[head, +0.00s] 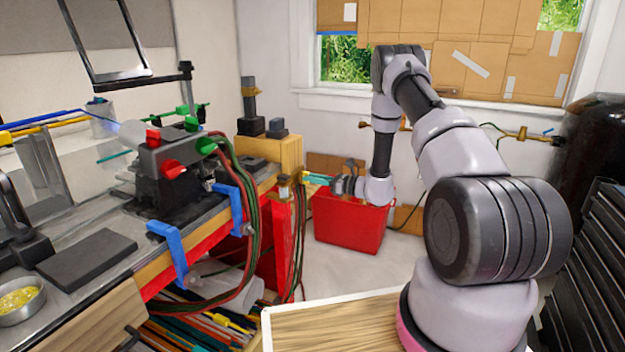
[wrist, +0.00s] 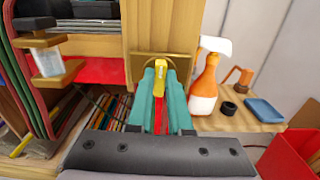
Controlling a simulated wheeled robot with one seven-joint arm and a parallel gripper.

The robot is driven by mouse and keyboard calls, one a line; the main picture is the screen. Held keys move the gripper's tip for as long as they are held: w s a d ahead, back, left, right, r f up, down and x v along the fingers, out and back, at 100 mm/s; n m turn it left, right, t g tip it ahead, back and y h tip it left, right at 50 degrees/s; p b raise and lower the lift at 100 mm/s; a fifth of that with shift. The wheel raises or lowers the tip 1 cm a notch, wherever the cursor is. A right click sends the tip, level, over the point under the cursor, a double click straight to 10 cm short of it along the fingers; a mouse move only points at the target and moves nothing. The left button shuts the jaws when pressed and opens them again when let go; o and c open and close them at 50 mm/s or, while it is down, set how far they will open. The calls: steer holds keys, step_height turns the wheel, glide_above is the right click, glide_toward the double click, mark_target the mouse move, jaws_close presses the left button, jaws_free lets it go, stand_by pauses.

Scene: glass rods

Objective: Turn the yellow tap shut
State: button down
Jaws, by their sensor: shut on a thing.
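The yellow tap (wrist: 159,78) is a small lever on a brass fitting at the wooden end of the bench. In the wrist view it stands between the teal fingers of my gripper (wrist: 159,88), which are shut on it. The lever points roughly along the fingers. In the head view the tap (head: 306,177) is a tiny yellow spot at the tips of my gripper (head: 317,179), at the bench's right end. The valve body behind the lever is partly hidden by the fingers.
A red bin (head: 350,225) stands on the floor below my gripper. Red and green hoses (head: 245,190) hang from the torch at the bench's front.

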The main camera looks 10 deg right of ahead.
steer(key=shift+w+d+f+m, duration=0.1)
steer(key=shift+f+m, duration=0.05)
steer(key=shift+m, duration=4.2)
steer(key=shift+w+d+f+m, duration=0.1)
steer(key=shift+m, duration=4.25)
steer(key=c, duration=0.8)
jaws_free()
steer(key=shift+c, duration=0.2)
steer(key=v, duration=1.1)
